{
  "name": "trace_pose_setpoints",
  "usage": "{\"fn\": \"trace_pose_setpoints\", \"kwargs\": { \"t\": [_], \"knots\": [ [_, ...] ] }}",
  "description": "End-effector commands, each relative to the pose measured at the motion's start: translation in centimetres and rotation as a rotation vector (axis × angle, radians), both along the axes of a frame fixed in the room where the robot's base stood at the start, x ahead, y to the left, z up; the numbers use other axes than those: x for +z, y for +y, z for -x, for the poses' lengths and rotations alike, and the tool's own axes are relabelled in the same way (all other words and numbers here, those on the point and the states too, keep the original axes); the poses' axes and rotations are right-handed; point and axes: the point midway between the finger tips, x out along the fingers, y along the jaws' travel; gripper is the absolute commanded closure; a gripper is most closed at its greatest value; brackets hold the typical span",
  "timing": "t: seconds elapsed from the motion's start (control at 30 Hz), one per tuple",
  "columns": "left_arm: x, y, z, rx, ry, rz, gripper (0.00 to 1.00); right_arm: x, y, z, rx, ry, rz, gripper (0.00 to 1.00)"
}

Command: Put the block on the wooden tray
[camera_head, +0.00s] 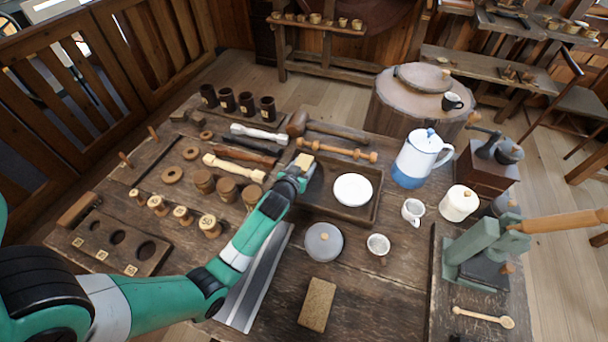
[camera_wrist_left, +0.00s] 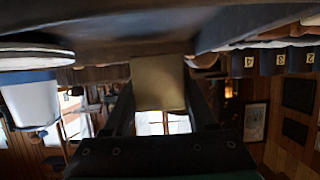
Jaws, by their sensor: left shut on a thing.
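A small pale wooden block (camera_head: 304,161) is held between the fingers of my left gripper (camera_head: 297,172). In the left wrist view the block (camera_wrist_left: 158,83) sits between the two dark fingers. The dark wooden tray (camera_head: 322,196) lies just right of the gripper, and the block is at its far left corner. I cannot tell whether the block touches the tray. A white plate (camera_head: 353,189) lies in the tray. My right gripper is not in view.
A blue and white pot (camera_head: 420,160) stands right of the tray. A grey round lid (camera_head: 323,242) and small white cups (camera_head: 412,211) stand in front. A wooden spindle (camera_head: 337,150) lies behind. Wooden spools and a tan slab (camera_head: 317,305) are on the table.

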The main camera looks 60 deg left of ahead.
Motion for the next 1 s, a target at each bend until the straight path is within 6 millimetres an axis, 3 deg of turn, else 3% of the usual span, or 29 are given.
{"fn": "trace_pose_setpoints", "kwargs": {
  "t": [0.2, 0.57, 0.6, 0.77, 1.0],
  "knots": [
    [-3.7, 0.2, -0.2, 0.000, 0.001, 0.000, 1.00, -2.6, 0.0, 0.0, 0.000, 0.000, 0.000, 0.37],
    [-3.9, 0.2, -0.2, 0.000, 0.000, 0.000, 1.00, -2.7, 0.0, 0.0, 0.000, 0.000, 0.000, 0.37],
    [-3.8, 0.2, -0.2, 0.000, 0.001, 0.001, 0.39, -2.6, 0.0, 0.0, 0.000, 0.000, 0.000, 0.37],
    [-3.8, 0.2, -0.2, 0.000, 0.001, 0.001, 0.13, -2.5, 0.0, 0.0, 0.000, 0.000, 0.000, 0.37],
    [-3.7, 0.2, -0.2, 0.000, 0.001, 0.001, 0.13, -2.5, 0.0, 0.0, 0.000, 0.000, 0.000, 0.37]
  ]
}}
